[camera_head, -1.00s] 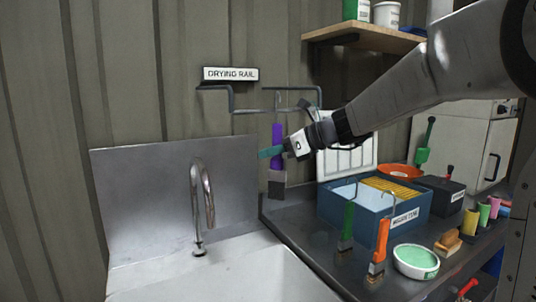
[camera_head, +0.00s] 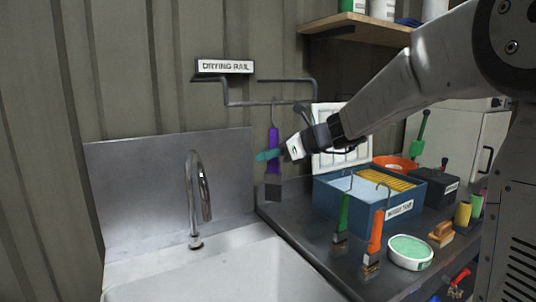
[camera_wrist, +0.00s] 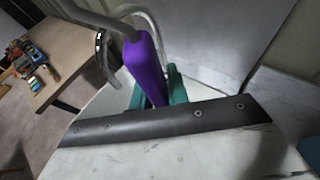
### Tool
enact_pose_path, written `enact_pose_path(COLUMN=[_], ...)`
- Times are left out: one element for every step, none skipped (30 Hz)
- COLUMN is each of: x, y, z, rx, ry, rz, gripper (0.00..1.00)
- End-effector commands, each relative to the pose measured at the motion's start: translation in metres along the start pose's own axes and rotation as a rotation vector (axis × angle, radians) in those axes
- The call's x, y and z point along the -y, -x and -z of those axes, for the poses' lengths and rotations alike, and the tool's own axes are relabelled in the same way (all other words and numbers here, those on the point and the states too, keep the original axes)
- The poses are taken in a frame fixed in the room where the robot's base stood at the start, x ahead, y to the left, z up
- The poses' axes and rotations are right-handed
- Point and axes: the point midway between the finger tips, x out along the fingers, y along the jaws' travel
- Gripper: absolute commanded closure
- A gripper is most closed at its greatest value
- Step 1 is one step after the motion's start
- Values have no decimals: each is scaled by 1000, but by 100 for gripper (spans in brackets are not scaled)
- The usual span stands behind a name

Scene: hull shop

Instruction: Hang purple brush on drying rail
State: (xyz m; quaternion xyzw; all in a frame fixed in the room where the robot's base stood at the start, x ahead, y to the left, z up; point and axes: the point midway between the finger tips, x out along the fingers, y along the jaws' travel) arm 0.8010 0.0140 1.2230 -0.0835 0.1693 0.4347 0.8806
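The purple brush (camera_head: 273,142) is upright below the drying rail (camera_head: 290,103), its dark bristle end (camera_head: 273,192) down. Its thin hook reaches up to the rail's front bar; I cannot tell whether it bears on the bar. My gripper (camera_head: 268,155), with teal fingertips, is at the handle from the right. In the wrist view, the purple handle (camera_wrist: 147,68) stands between the teal fingers (camera_wrist: 158,93), which appear closed against it. The wrist view shows the hook's grey bend at the handle's top.
A sink with a curved faucet (camera_head: 200,190) lies left and below. A wooden shelf (camera_head: 360,28) is above.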

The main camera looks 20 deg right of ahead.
Motion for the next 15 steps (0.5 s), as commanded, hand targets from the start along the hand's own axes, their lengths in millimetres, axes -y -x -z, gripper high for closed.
enact_pose_path(x=[0,0,0,0,0,0,0,0,0,0,0,0,0,1,1], y=[0,0,0,0,0,0,0,0,0,0,1,4,6,10,16], z=[0,0,0,0,0,0,0,0,0,0,0,0,0,0,0], rx=[0,0,0,0,0,0,0,0,0,0,0,0,1,1,1], ry=[0,0,0,0,0,0,0,0,0,0,0,0,0,0,0], rz=[0,0,0,0,0,0,0,0,0,0,0,1,2,3,4], gripper=[69,60,60,60,60,60,60,60,60,60,60,60,60,60,60])
